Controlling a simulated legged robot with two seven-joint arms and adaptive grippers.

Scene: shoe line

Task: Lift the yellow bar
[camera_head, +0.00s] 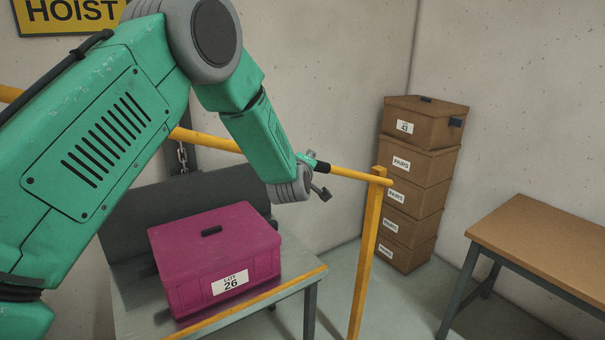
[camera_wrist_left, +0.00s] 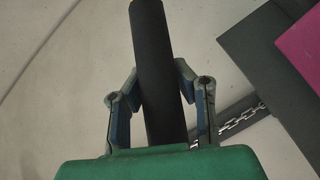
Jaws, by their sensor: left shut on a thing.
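The yellow bar (camera_head: 212,140) runs across the head view from the left edge to the top of a yellow post (camera_head: 366,255), with part hidden behind my green left arm. Near its right end it has a black grip section (camera_head: 323,167). My left gripper (camera_head: 322,180) is at this black section. In the left wrist view the black section (camera_wrist_left: 156,70) passes between the two fingers of my left gripper (camera_wrist_left: 160,85), which are shut on it. My right gripper is in neither view.
A magenta box (camera_head: 210,255) labelled LOT 26 stands on a grey table (camera_head: 125,300) below the bar. A chain (camera_head: 182,157) hangs behind the bar. Brown boxes (camera_head: 418,165) are stacked in the back corner. A brown-topped table (camera_head: 545,235) stands at right.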

